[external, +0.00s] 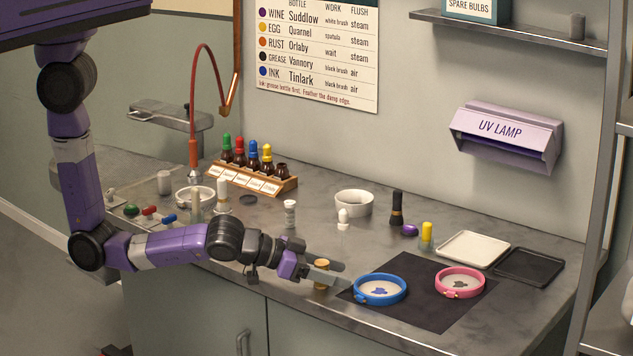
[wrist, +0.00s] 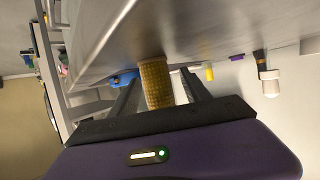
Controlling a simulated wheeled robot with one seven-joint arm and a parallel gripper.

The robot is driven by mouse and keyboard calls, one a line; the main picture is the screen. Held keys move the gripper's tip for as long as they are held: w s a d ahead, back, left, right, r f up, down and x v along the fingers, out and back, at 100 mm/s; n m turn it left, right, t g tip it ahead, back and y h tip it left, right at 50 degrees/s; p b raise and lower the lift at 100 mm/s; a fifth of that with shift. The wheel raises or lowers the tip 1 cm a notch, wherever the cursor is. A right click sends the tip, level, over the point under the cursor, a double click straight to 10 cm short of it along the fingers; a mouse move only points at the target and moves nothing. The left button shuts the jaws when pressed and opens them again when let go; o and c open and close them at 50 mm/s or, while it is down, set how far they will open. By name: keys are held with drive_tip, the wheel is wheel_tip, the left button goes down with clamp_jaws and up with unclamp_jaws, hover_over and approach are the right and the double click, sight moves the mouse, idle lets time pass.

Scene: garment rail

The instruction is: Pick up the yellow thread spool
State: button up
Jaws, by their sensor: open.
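The yellow thread spool (external: 322,265) stands on the grey counter near its front edge, left of the blue hoop. In the wrist view the spool (wrist: 156,88) shows large, with a yellow-gold woven-looking side, between the two dark fingers. My gripper (external: 328,277) is low over the counter, reaching in from the left, with its fingers on either side of the spool. In the wrist view the jaws (wrist: 158,76) are open around it. The fingers partly hide the spool in the external view. I cannot tell if either finger touches it.
The blue hoop (external: 380,303) lies just right of my fingertips on a black mat (external: 425,317); a pink hoop (external: 437,284) lies farther right. A small white spool-like item (external: 290,214) and a white bowl (external: 370,203) stand behind. A bottle rack (external: 285,187) is at the back left.

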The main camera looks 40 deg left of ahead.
clamp_jaws()
drive_tip(key=shift+r, duration=0.1)
